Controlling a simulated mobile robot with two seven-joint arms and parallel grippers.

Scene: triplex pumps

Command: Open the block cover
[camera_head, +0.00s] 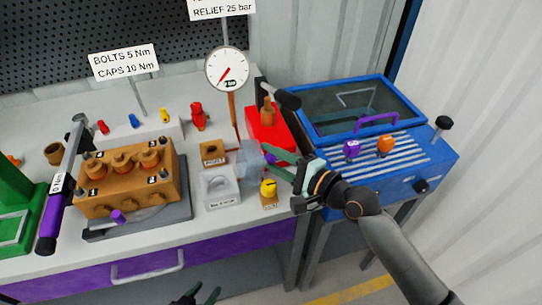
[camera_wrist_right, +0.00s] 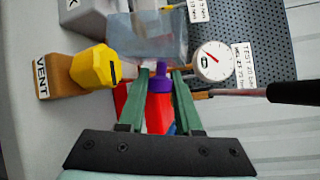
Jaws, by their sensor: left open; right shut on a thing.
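A clear, box-like cover (camera_head: 247,158) is beside the grey labelled block (camera_head: 220,188), left of my right gripper. It also shows in the right wrist view (camera_wrist_right: 150,35), just beyond the fingertips. My right gripper (camera_head: 276,160) is shut on a purple knob (camera_wrist_right: 160,82), which sits between its green fingers at the cover. I cannot tell exactly how the cover meets the grey block. My left gripper (camera_head: 206,296) is open and empty at the bottom edge of the head view, in front of the bench; only its tips show.
A yellow knob on the VENT block (camera_wrist_right: 95,67) is close to the right gripper. A red block (camera_head: 268,130), a pressure gauge (camera_head: 227,69) and the PORT block (camera_head: 213,153) stand nearby. A brass pump block (camera_head: 125,178) is left; a blue lidded case (camera_head: 370,140) is right.

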